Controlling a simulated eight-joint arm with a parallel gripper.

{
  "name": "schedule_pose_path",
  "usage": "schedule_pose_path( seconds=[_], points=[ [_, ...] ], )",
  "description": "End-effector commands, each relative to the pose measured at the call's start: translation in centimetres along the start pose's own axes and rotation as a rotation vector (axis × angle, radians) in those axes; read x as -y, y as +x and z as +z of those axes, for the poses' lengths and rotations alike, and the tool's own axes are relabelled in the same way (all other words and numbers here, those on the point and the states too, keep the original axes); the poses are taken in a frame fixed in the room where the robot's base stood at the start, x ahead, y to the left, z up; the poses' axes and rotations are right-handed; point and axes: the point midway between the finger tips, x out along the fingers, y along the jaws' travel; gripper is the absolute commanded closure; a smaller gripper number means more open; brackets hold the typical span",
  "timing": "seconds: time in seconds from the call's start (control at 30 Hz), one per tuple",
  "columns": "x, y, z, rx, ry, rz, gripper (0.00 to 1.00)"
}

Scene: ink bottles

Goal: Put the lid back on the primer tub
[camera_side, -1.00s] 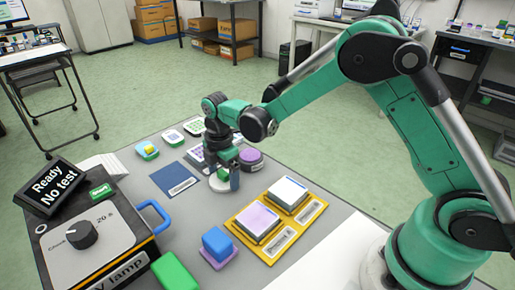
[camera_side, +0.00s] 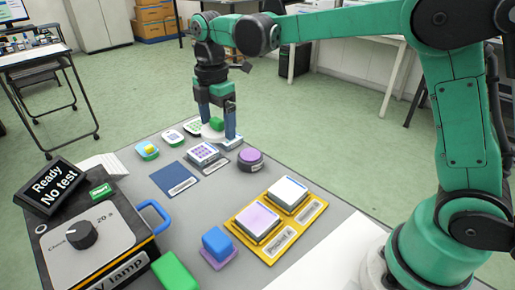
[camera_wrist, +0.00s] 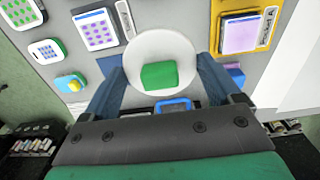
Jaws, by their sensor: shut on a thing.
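A white round lid (camera_side: 207,132) with a green block-shaped knob (camera_side: 216,124) is held up by my gripper (camera_side: 217,131), above the far part of the table. In the wrist view the lid (camera_wrist: 160,47) lies between my two blue fingers, which meet its opposite sides. A round purple tub (camera_side: 250,158), which looks like the primer tub, stands on the table below and to the right of the lid in the side view. I cannot make out the tub in the wrist view; the lid may hide it.
A white tile with purple dots (camera_side: 204,153) stands close to the tub, with a blue mat (camera_side: 178,183) nearby. A yellow tray (camera_side: 244,228) with two pads is nearer, beside a blue block (camera_side: 217,243). The lamp box (camera_side: 85,240) is at front left.

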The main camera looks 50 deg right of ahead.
Motion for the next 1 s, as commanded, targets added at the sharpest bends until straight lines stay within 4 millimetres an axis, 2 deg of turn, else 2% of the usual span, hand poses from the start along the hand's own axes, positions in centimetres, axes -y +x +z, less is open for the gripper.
schedule_pose_path(
  seconds=[0.03, 0.2, 0.3, 0.4, 0.47, 0.6, 0.8, 1.0],
  points=[
    [0.1, -1.3, 0.0, 0.000, 0.000, 0.000, 0.65],
    [0.0, -4.4, 0.0, 0.000, 0.000, 0.000, 0.65],
    [0.0, -5.5, 0.0, 0.000, 0.000, 0.000, 0.65],
    [-0.1, -5.8, 0.4, 0.000, 0.002, 0.000, 0.65],
    [-0.3, -5.2, 1.1, 0.000, 0.004, 0.000, 0.65],
    [-0.8, -2.2, 3.9, 0.000, 0.007, 0.001, 0.65],
    [-0.3, 1.9, 7.5, -0.001, 0.004, 0.002, 0.65],
    [0.0, 3.6, 8.6, -0.001, -0.001, 0.002, 0.65]
  ],
)
